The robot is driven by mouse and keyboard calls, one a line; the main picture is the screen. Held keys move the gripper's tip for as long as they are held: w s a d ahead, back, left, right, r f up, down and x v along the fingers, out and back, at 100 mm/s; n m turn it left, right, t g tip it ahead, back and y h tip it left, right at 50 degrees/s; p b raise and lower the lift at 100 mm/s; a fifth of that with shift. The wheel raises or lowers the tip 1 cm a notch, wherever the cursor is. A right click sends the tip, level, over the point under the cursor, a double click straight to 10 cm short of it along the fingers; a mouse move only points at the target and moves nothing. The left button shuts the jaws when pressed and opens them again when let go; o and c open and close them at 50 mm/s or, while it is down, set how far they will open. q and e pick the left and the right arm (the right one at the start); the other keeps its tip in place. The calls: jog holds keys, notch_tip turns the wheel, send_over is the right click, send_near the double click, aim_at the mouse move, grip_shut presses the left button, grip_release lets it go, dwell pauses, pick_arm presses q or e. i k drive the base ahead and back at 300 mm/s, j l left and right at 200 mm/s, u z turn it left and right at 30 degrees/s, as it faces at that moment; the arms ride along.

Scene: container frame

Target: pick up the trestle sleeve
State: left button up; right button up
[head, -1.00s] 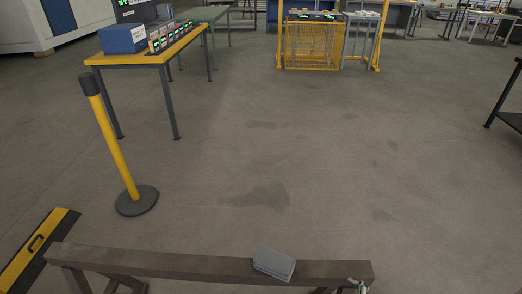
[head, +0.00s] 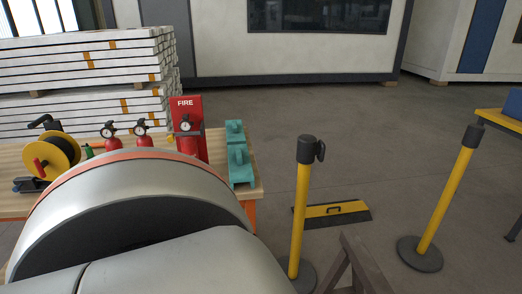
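The end of a brown trestle (head: 350,265) shows at the bottom edge of the head view, right of centre, with its beam running out of the frame. No trestle sleeve is visible in this view; the rest of the beam is outside the picture. Neither of my grippers shows. A large silver link of my own arm fills the lower left and hides part of the bench behind it.
A wooden bench (head: 252,181) at left holds red extinguishers (head: 143,137), a yellow cable reel (head: 57,153) and teal blocks (head: 239,161). Yellow posts (head: 301,215) stand near the trestle. A yellow-black ramp (head: 336,210) lies behind. Open floor extends beyond.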

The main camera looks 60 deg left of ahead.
aim_at(240, 169)
jog(key=u, duration=2.25)
